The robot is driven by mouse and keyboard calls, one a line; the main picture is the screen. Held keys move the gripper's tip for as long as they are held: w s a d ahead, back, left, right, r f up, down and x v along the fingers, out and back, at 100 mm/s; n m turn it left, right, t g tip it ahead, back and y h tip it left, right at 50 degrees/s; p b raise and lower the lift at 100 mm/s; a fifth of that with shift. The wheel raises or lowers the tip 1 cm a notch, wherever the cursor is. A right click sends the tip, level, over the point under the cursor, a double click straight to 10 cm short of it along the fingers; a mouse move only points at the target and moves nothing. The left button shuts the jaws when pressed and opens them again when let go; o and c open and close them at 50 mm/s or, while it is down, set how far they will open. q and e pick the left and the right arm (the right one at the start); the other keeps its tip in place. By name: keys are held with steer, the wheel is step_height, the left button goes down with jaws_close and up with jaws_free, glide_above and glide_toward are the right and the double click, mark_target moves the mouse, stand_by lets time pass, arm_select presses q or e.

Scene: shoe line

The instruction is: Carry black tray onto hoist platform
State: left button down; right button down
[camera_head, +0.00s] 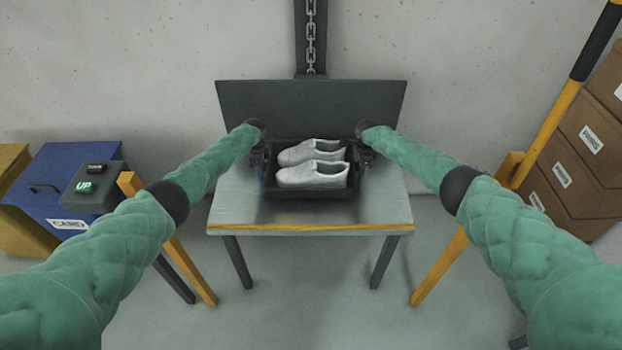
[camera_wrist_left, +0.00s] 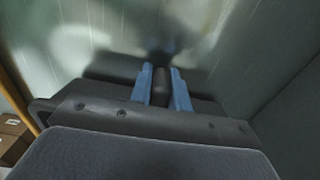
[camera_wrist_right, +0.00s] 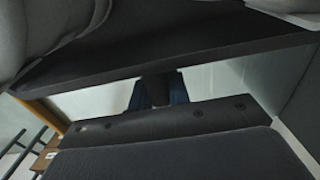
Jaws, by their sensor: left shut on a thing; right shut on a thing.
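The black tray (camera_head: 310,192) holds a pair of white shoes (camera_head: 312,173). It is over the middle of the grey hoist platform (camera_head: 236,208), in front of the dark back plate; I cannot tell whether its base touches the surface. My left gripper (camera_head: 264,164) is shut on the tray's left side; its blue fingers clasp a dark handle in the left wrist view (camera_wrist_left: 162,86). My right gripper (camera_head: 361,160) is shut on the tray's right side; its fingers (camera_wrist_right: 158,90) are partly hidden in the right wrist view. The tray looks about level.
A chain (camera_head: 310,38) hangs above the back plate (camera_head: 290,105). Brown boxes (camera_head: 585,150) are stacked right, by a yellow-black post (camera_head: 560,120). Bare platform shows around the tray.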

arm_select(q)
steer(key=shift+f, duration=0.35)
arm_select(e)
steer(key=shift+f, duration=0.35)
arm_select(q)
steer(key=c, duration=1.3)
jaws_free()
arm_select(e)
steer(key=c, duration=1.3)
jaws_free()
arm_select(q)
steer(key=shift+f, duration=0.1)
arm_select(e)
steer(key=shift+f, duration=0.1)
arm_select(q)
step_height(320, 180, up, 12)
steer(key=shift+f, duration=0.1)
arm_select(e)
steer(key=shift+r, duration=0.45)
step_height(320, 180, up, 11)
steer(key=shift+r, duration=0.1)
